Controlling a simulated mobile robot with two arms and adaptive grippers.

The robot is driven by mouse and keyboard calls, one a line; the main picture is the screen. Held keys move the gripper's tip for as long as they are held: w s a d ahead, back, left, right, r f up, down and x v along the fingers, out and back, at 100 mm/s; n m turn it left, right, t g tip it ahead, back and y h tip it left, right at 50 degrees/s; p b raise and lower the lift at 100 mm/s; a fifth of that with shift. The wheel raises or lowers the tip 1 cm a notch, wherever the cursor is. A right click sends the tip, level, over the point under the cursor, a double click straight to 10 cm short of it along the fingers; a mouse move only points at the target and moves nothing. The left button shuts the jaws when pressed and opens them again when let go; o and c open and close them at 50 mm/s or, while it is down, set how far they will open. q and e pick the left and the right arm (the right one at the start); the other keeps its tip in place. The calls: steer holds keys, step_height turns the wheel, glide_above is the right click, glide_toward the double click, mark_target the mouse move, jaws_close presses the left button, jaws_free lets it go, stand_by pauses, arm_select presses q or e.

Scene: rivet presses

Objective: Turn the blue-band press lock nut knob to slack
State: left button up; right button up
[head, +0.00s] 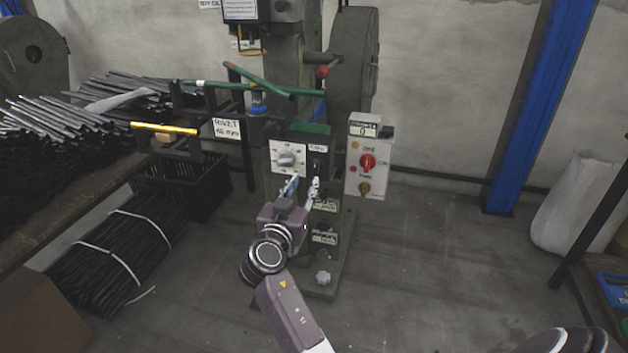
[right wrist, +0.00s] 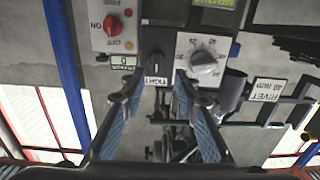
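The press (head: 285,70) stands in the middle of the head view, with a blue band (head: 258,109) on its front. A dark panel on it carries a small black knob (head: 318,166) under a pale label. In the right wrist view, which is upside down, the black knob (right wrist: 155,63) sits by a label (right wrist: 155,82) reading TIGHT. My right gripper (head: 302,182) is open and empty just below and in front of the panel. Its fingertips (right wrist: 155,88) flank the knob's line in the right wrist view, apart from it. My left gripper is out of view.
A white dial (head: 288,158) sits beside the knob. A grey control box (head: 352,150) with a red switch (head: 367,162) stands right of it. A rack with a yellow bar (head: 165,128) and a black crate (head: 190,188) are left.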

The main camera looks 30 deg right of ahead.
mark_target(315, 165)
steer(key=x, duration=0.4)
steer(key=r+x, duration=0.1)
steer(key=x, duration=0.1)
steer(key=shift+d+r, duration=0.1)
steer(key=shift+d, duration=0.35)
steer(key=shift+w+d+m, duration=0.3)
steer(key=shift+w+d, duration=0.15)
jaws_close()
